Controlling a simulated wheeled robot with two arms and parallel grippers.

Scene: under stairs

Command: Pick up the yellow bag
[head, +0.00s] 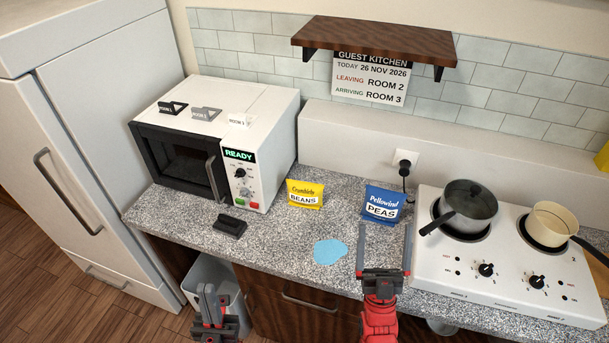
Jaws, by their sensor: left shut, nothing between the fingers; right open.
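The yellow bag (305,194), labelled BEANS, stands upright on the speckled counter between the microwave and the blue bag. My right gripper (386,230) is open, its two fingers pointing up the picture toward the blue bag (383,204) labelled PEAS. It is to the right of the yellow bag and apart from it. I cannot tell whether the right fingers touch the blue bag. My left gripper (211,292) is shut and empty, low at the left in front of the counter, well away from the yellow bag.
A white microwave (270,130) stands left, a hob (510,283) with a lidded pot (468,207) and cream pan (550,224) right. A light-blue patch (330,251) and a black block (229,227) lie on the counter (275,250). A bin (236,283) is below.

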